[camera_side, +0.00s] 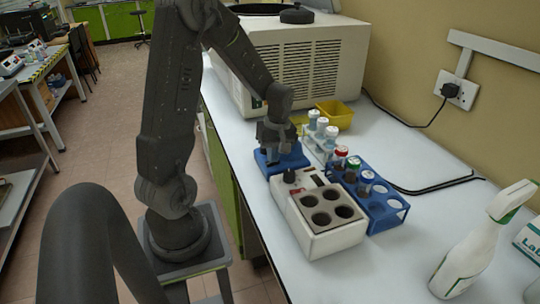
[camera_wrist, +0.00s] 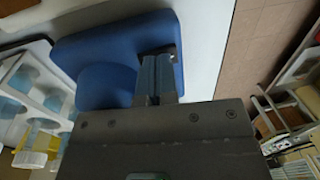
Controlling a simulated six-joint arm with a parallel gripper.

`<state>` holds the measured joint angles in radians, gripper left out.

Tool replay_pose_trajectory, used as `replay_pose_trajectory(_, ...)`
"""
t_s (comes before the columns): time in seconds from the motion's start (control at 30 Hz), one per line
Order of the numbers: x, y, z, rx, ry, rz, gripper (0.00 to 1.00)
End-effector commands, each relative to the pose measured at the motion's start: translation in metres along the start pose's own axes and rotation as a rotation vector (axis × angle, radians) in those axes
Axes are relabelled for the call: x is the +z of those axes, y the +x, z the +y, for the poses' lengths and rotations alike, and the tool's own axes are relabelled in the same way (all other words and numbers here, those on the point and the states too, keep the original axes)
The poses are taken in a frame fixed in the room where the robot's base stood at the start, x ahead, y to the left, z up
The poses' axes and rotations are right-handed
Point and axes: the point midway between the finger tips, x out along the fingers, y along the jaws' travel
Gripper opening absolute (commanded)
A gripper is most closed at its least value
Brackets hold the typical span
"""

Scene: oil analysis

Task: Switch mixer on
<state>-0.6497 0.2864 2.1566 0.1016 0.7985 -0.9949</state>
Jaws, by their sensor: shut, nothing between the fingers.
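The mixer appears to be the blue device (camera_side: 291,160) on the bench behind the white block unit. In the wrist view its blue body (camera_wrist: 95,45) shows a broad plate and a rounded part. A small dark detail (camera_wrist: 172,50), possibly a switch, sits at its right edge near my fingertips. My gripper (camera_side: 270,152) points down over the mixer's left part in the side view and hides some of it. In the wrist view my gripper's fingers (camera_wrist: 157,65) are together and empty, overlapping the blue body. I cannot tell whether they touch it.
A white unit with several round wells (camera_side: 335,235) stands in front of the mixer. A blue tube rack (camera_side: 390,215) and a white rack (camera_side: 309,146) with capped tubes stand to the right. A large beige instrument (camera_side: 300,60) is behind. A spray bottle (camera_side: 470,255) stands front right.

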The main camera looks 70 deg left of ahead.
Motion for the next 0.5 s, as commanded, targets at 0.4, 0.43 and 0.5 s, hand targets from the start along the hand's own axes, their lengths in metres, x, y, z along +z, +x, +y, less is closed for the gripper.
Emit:
replay_pose_trajectory(0.4,-0.001,-0.014,-0.003,0.003,-0.002,0.003,0.0)
replay_pose_trajectory(0.43,-0.001,-0.018,-0.004,0.005,-0.002,0.003,0.0)
replay_pose_trajectory(0.5,-0.001,-0.031,-0.006,0.006,-0.002,0.004,0.0)
